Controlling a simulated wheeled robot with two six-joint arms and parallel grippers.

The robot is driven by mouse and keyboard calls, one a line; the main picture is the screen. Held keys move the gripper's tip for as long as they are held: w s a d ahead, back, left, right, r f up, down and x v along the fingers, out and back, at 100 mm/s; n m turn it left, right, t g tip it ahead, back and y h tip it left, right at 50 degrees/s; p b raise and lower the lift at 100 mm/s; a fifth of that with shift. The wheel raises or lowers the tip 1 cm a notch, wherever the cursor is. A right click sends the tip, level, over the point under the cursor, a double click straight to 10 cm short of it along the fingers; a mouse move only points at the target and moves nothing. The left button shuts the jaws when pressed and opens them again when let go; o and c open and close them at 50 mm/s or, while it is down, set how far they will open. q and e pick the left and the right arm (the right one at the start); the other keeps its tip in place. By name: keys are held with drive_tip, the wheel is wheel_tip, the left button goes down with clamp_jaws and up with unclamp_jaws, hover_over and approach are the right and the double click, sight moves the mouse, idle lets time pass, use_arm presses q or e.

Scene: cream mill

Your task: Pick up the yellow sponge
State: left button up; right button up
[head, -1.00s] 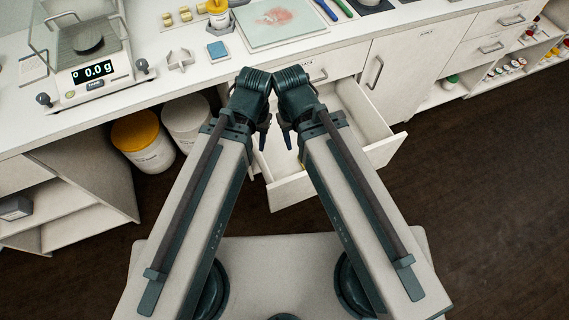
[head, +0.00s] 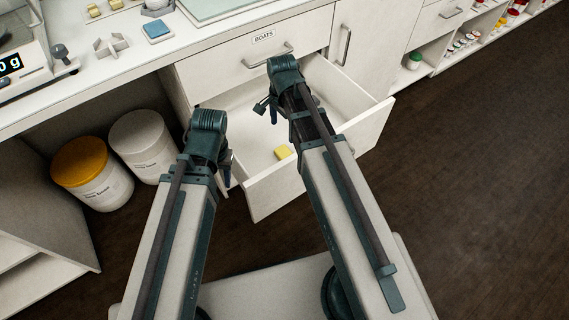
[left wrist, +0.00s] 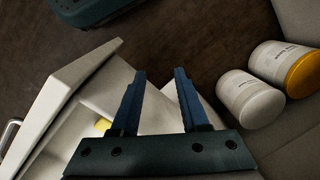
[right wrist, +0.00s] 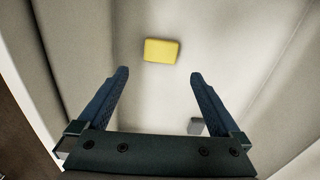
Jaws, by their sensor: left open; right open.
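The yellow sponge (head: 283,152) lies on the floor of the open drawer (head: 262,193), near its front wall. In the right wrist view the sponge (right wrist: 161,50) lies beyond the open fingertips, apart from them. My right gripper (head: 266,106) is open and empty above the drawer. My left gripper (head: 227,172) is beside the drawer's left front corner. In the left wrist view its fingers (left wrist: 160,72) are open and empty, and part of the sponge (left wrist: 103,125) shows past the drawer wall.
A small grey object (right wrist: 195,126) lies in the drawer. Above it is a closed drawer labelled BOATS (head: 264,36). A yellow-lidded tub (head: 92,173) and a white tub (head: 143,145) stand left of the drawer. The counter (head: 110,75) overhangs them. Dark floor at right is clear.

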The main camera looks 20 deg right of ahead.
drive_tip(key=b, duration=0.9)
hover_over(285, 153)
drive_tip(key=f, duration=0.9)
drive_tip(key=shift+s+a+f, duration=0.1)
drive_tip(key=shift+a, duration=0.15)
drive_tip(key=f+b, duration=0.5)
drive_tip(key=shift+d+f, duration=0.15)
drive_tip(key=shift+d, duration=0.05)
drive_tip(key=shift+c, duration=0.2)
drive_tip(key=c, duration=0.9)
